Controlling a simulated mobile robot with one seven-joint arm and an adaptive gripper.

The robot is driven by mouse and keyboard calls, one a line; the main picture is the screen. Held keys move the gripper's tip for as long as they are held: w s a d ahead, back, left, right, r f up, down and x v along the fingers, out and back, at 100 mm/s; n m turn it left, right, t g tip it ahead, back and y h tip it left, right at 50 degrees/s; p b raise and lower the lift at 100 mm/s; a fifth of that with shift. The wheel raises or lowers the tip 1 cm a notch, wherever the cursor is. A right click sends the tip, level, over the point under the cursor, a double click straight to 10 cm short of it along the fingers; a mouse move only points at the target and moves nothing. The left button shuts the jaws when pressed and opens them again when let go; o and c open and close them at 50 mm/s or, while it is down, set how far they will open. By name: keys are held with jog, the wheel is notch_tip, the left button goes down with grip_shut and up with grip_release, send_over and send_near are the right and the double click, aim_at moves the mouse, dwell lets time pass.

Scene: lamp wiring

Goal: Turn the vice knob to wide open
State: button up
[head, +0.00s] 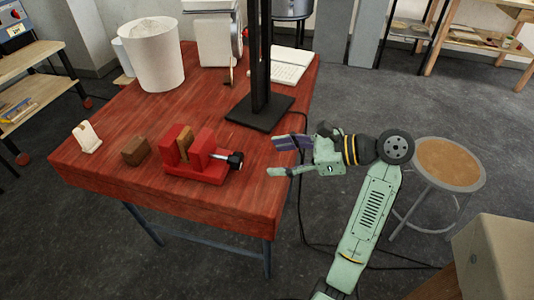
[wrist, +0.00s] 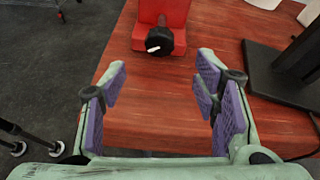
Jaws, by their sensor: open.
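The red vice (head: 202,155) stands near the front edge of the red table, with a brown piece (head: 184,143) between its jaws. Its black knob (head: 235,160) is on the vice's right end. In the wrist view the knob (wrist: 159,41) shows a white mark and lies ahead of my gripper, between the lines of the two fingers, with the red vice (wrist: 165,12) behind it. My gripper (head: 280,157) is open and empty, to the right of the knob and apart from it. Its purple finger pads also show in the wrist view (wrist: 162,85).
A black post on a square base (head: 260,112) stands behind the vice. A brown block (head: 136,151) and a white switch-like piece (head: 87,136) lie to its left. A white bin (head: 153,55) is at the back. A dark cable hangs past the table's right edge. A stool (head: 446,163) stands right.

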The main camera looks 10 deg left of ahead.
aim_at(242, 162)
jog(key=shift+a+f, duration=0.3)
jog(key=shift+a, duration=0.25)
jog(key=x, duration=1)
jog(key=shift+c, duration=0.2)
jog(key=c, duration=1.1)
jog(key=shift+c, duration=0.2)
jog(key=shift+n, duration=0.3)
